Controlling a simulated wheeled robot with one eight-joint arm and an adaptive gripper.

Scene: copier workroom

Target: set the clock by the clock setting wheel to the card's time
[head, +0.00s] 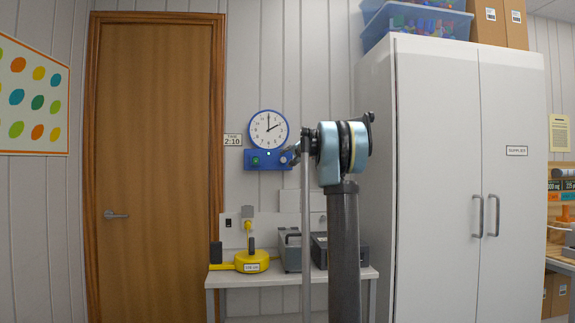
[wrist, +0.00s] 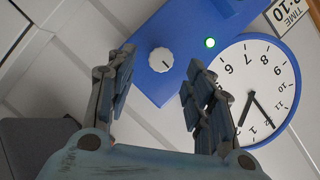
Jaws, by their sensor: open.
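The blue-rimmed wall clock (head: 267,128) has its short hand near 2 and its long hand at 12, so it reads about 2:00. Its face also shows, turned, in the wrist view (wrist: 258,75). The card (head: 232,140) to its left reads TIME 2:10. The white clock setting wheel (wrist: 161,60) with a dark mark sits on the blue panel (wrist: 160,89) under the clock. My gripper (wrist: 158,74) is open, its fingers apart on either side of the wheel; I cannot tell whether they touch it. In the head view my gripper (head: 294,152) is at the panel's right end.
A lit green lamp (wrist: 210,42) is on the panel near the clock. Below stands a narrow table (head: 290,278) with a yellow device (head: 252,262) and grey boxes. A white cabinet (head: 440,100) stands close on the right; a wooden door (head: 155,150) is on the left.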

